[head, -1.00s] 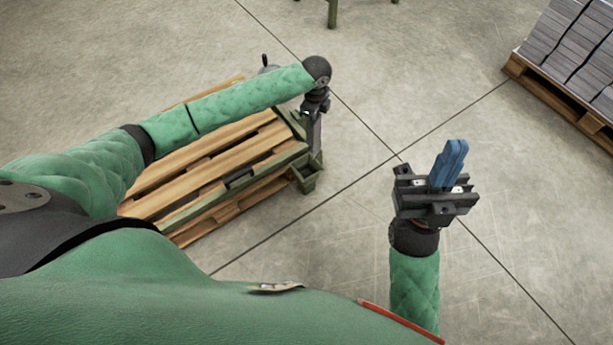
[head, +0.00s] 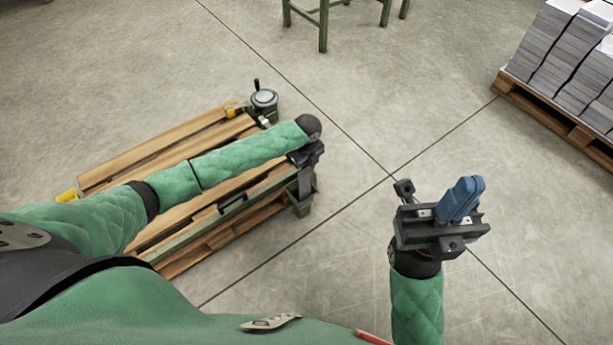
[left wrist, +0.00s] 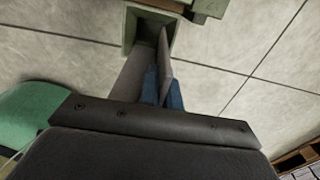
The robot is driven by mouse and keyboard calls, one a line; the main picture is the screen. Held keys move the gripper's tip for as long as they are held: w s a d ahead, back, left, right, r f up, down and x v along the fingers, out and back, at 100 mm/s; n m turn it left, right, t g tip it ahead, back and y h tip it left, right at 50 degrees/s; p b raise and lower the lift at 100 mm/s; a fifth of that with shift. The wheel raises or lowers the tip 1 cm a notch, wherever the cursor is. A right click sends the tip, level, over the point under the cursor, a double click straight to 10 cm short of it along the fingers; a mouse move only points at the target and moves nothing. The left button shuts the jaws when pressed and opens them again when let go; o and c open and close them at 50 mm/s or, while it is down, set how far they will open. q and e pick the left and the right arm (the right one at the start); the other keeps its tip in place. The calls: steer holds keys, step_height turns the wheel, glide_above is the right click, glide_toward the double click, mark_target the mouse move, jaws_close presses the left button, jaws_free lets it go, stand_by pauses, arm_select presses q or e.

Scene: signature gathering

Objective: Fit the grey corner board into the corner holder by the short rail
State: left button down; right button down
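The grey corner board (left wrist: 137,74) is an L-shaped strip between the blue fingers of my left gripper (left wrist: 165,90), which are shut on it. Its far end is at the mouth of a green box-like corner holder (left wrist: 130,28) in the left wrist view; how deep it sits I cannot tell. In the head view, my left gripper (head: 307,158) is above the near right corner of the pallet stand, with the holder (head: 303,208) below it, partly hidden. My right gripper (head: 460,200) is away to the right, its blue fingers together and empty.
The wooden pallet (head: 150,150) lies in a green frame under my left arm. A round crank device (head: 264,98) stands at its far corner. A pallet of stacked paper (head: 560,60) is at the upper right, and a green stand (head: 322,25) at the top. The floor between is clear.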

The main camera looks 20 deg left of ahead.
arm_select(q)
step_height(320, 180, down, 4)
steer(key=shift+f+b, duration=0.1)
steer(key=shift+b, duration=0.4)
steer(key=shift+f, duration=0.3)
steer(key=c, duration=1.6)
jaws_free()
steer(key=shift+f, duration=0.1)
